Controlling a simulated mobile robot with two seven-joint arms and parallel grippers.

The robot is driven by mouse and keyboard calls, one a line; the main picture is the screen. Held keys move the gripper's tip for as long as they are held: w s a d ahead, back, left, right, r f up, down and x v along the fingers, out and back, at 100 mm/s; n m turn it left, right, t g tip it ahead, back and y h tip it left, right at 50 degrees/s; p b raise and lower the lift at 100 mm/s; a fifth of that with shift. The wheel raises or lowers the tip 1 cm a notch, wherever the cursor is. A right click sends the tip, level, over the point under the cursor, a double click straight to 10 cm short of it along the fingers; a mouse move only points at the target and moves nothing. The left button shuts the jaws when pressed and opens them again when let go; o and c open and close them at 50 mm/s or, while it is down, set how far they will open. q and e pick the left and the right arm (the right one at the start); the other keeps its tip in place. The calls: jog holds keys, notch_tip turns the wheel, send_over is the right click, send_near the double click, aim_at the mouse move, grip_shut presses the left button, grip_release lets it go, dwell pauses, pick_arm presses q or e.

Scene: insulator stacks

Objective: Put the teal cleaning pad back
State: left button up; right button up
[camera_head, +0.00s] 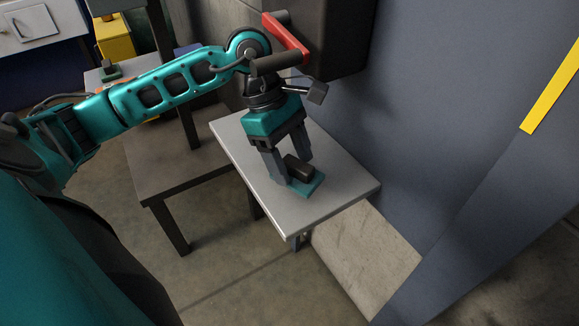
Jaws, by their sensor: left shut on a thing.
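The teal cleaning pad (309,187) has a flat teal base and a dark block-shaped grip (299,168) on top. It is at the small light-grey table (345,188), toward the table's front edge. My left gripper (293,166) points down over this table and is shut on the pad's dark grip, with one finger on either side. The pad lies flat on the tabletop or very close above it; I cannot tell which. My right gripper is not in view.
A blue-grey wall (400,130) stands right behind the table. A dark box with a red part (287,40) hangs close above my left wrist. A lower brown table (165,165) stands to the left. A yellow box (115,38) is farther back. Tabletop around the pad is clear.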

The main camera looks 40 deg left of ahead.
aim_at(290, 170)
pick_arm(q)
notch_tip(290, 170, down, 3)
jog(key=shift+a+f, duration=0.1)
jog(key=o, duration=0.9)
jog(key=shift+a+r, duration=0.2)
jog(key=shift+r, duration=0.25)
jog(key=v, duration=0.2)
jog(key=shift+a+r, duration=0.2)
jog(key=shift+a, duration=0.1)
jog(key=a, duration=1.1)
jog(key=shift+a+f+b, duration=0.1)
jog(key=shift+a+b, duration=0.15)
jog(key=shift+b, duration=0.1)
